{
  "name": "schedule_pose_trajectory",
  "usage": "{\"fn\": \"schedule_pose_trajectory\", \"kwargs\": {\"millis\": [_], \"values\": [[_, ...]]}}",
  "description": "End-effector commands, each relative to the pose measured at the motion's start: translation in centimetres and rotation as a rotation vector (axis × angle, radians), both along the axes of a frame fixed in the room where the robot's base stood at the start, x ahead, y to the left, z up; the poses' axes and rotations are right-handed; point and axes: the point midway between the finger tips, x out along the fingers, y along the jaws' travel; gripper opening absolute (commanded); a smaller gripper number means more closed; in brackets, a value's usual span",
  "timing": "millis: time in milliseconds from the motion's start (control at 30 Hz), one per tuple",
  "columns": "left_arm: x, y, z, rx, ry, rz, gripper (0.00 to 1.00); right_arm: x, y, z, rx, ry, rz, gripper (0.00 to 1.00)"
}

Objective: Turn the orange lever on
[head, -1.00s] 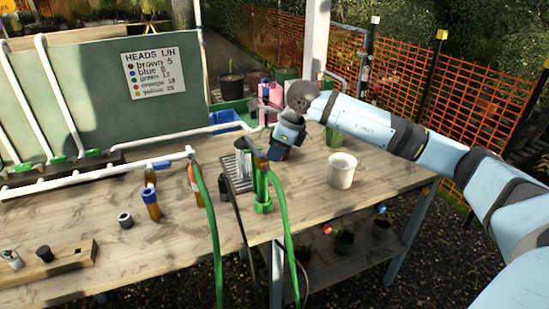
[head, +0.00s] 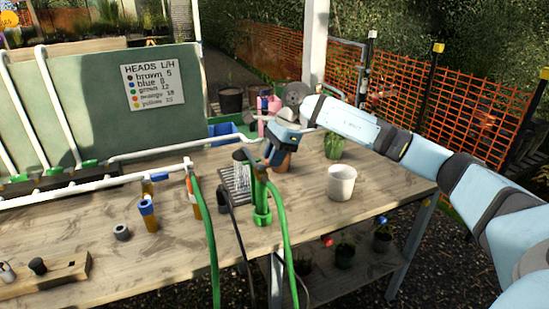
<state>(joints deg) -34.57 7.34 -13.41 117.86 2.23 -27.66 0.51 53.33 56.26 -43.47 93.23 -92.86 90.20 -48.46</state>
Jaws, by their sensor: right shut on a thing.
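A green standpipe (head: 262,205) stands on the wooden bench with a black spray head (head: 241,155) at its top left. Pale streaks like water show below the head, over a grey grated tray. My right gripper (head: 268,154) is at the top of the standpipe, shut on what seems to be the orange lever there; its fingers and body hide the lever almost wholly, so its angle cannot be told. A terracotta pot (head: 284,162) is right behind the gripper. My left gripper is not in view.
A white cup (head: 341,182) and a green plant pot (head: 334,146) stand right of the standpipe. Green hoses (head: 283,227) hang over the bench's front edge. A blue-capped bottle (head: 149,214), a grey ring (head: 122,232) and white pipes (head: 95,185) are at the left.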

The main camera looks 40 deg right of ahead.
Motion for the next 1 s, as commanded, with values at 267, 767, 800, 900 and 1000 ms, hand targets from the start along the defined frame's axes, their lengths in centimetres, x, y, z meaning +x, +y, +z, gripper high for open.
{"fn": "schedule_pose_trajectory", "kwargs": {"millis": [267,767,800,900,1000], "values": [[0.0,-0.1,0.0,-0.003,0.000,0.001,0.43,0.0,0.0,0.0,0.000,0.000,0.011,0.00],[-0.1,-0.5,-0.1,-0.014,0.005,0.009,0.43,0.0,0.0,0.0,0.000,0.000,0.009,0.45],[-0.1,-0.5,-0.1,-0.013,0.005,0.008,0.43,0.0,0.0,0.0,0.000,0.000,0.009,0.45],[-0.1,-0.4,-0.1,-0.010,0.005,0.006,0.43,0.0,-0.1,0.3,0.000,-0.001,0.008,0.45],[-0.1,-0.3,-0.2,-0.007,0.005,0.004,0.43,0.0,-0.5,1.4,-0.001,-0.003,0.007,0.45]]}}
